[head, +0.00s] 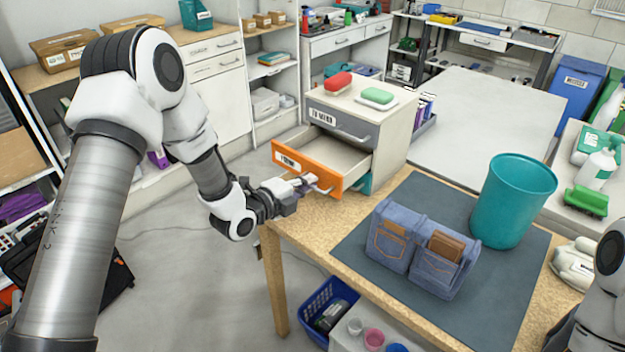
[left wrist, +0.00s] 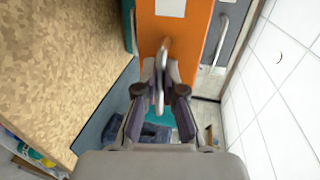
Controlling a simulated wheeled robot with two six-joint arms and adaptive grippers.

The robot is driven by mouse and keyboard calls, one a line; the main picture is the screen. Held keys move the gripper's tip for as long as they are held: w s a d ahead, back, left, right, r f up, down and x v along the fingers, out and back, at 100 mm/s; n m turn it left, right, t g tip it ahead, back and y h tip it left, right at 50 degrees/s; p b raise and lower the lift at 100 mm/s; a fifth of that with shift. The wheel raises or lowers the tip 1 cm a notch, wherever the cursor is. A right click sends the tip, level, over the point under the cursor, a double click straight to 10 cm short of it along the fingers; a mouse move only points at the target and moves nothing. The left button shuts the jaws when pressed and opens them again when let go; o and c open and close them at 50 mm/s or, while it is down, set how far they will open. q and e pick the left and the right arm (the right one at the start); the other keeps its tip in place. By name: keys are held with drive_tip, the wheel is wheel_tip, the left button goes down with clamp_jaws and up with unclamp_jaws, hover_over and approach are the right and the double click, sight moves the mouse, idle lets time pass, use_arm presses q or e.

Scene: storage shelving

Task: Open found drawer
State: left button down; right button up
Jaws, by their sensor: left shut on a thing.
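The orange found drawer (head: 335,186) is pulled out of a small grey and white drawer unit (head: 385,138) on the wooden table. The part of its inside that shows looks empty. My left gripper (head: 304,184) is at the drawer's front, shut on its metal handle (head: 322,187). In the left wrist view, the fingers (left wrist: 161,85) close around the handle (left wrist: 164,60), with the orange front (left wrist: 190,38) behind it. The grey to mend drawer (head: 340,124) above is closed. My right gripper is outside these views; only part of the right arm shows.
A red item (head: 338,81) and a green sponge (head: 377,96) sit on top of the unit. A denim organizer (head: 400,255) and a teal bin (head: 512,195) stand on the dark mat (head: 370,228). Open floor lies left of the table.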

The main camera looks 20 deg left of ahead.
use_arm(q)
drive_tip(key=shift+s, duration=0.15)
drive_tip(key=c, duration=1.6)
unclamp_jaws()
drive_tip(key=shift+o, duration=0.2)
drive_tip(key=v, duration=1.1)
drive_tip(key=shift+s, duration=0.3)
drive_tip(key=shift+a, duration=0.15)
